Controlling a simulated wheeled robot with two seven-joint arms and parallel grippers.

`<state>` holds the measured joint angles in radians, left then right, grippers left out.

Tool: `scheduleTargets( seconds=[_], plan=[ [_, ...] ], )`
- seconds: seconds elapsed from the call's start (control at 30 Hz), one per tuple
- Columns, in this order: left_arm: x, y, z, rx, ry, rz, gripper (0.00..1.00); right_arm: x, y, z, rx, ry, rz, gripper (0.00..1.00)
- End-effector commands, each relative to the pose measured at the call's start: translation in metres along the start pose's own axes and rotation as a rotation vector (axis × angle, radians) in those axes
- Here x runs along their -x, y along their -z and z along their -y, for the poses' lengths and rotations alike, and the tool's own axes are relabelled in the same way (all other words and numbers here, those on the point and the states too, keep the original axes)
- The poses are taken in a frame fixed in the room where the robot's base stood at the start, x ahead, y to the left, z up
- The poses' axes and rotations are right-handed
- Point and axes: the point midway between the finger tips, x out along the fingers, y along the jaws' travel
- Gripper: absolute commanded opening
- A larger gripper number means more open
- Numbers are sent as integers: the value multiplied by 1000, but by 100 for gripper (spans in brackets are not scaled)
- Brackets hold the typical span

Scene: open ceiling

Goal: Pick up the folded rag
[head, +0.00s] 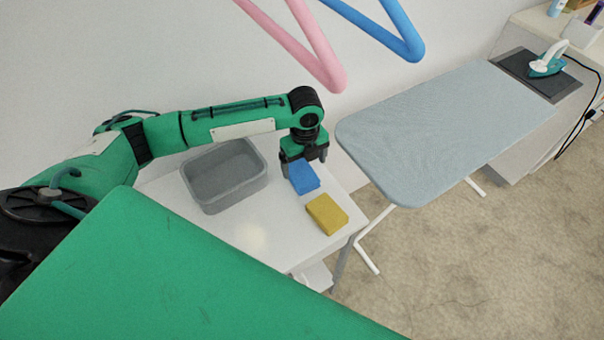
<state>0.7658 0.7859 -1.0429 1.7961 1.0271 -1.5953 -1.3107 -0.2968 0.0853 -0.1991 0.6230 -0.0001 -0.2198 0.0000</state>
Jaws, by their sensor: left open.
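A small blue folded-looking block (304,178) and a small yellow one (327,214) lie on the white table (240,232); I cannot tell for certain which is the folded rag. My left gripper (305,168) points down at the far end of the blue one, with its fingers apart. The gripper covers part of the blue one's far end, and I cannot tell whether the fingers touch it. The yellow one lies clear, nearer the table's front right edge. My right gripper is not in view.
A grey open bin (224,190) stands on the table left of the blue block. An ironing board (440,130) stands to the right, with a teal iron (546,66) beyond it. Pink (325,72) and blue (406,45) hanger-like bars hang above.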

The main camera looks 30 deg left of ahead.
Motion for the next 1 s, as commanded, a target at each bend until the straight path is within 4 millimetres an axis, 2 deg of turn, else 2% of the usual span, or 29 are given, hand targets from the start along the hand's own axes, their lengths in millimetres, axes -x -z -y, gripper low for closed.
scheduleTargets(
  seconds=[0.13, 0.33, 0.63, 0.67, 0.9, 1.0],
  plan=[
    [-16, -2, -2, 0, -4, -1, 89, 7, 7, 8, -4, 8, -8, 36],
    [-45, -3, -3, -1, -2, -1, 89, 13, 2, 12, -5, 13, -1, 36],
    [-52, -4, -2, -2, 0, 1, 89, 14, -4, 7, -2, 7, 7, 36],
    [-52, -4, -2, -2, 0, 1, 87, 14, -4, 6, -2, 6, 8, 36],
    [-52, -4, -2, -1, 0, 1, 41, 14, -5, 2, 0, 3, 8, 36],
    [-51, -4, -2, -1, 0, 1, 41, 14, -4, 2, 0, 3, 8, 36]
  ],
)
